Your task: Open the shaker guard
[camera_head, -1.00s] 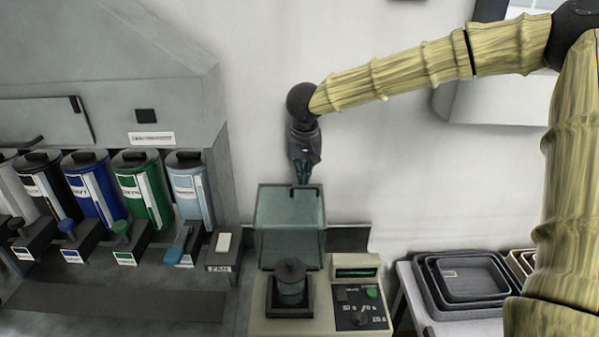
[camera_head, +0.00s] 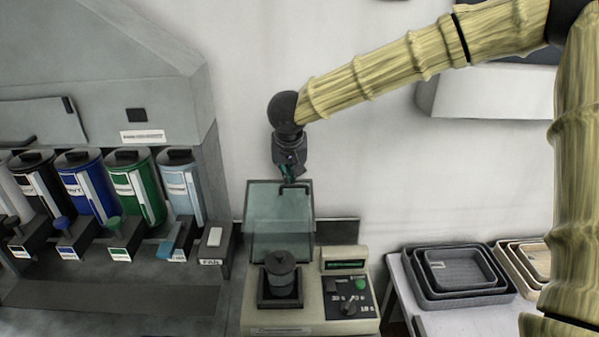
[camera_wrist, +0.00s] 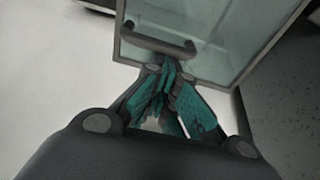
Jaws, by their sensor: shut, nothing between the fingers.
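The shaker guard (camera_head: 279,225) is a clear greenish panel box with a grey frame, raised upright behind the cup holder of the shaker (camera_head: 310,318). Its dark bar handle (camera_head: 296,186) is at the top edge and also shows in the wrist view (camera_wrist: 160,38). My gripper (camera_head: 288,178) is at the guard's top edge, beside the handle. In the wrist view my gripper (camera_wrist: 168,72) has its teal fingers together, with nothing between them, just below the handle. I cannot tell whether they touch it.
A dark lidded cup (camera_head: 281,272) sits in the shaker's holder, left of the control panel (camera_head: 348,295). Several coloured dispensers (camera_head: 135,185) stand to the left. Nested grey trays (camera_head: 460,270) lie on a white table to the right.

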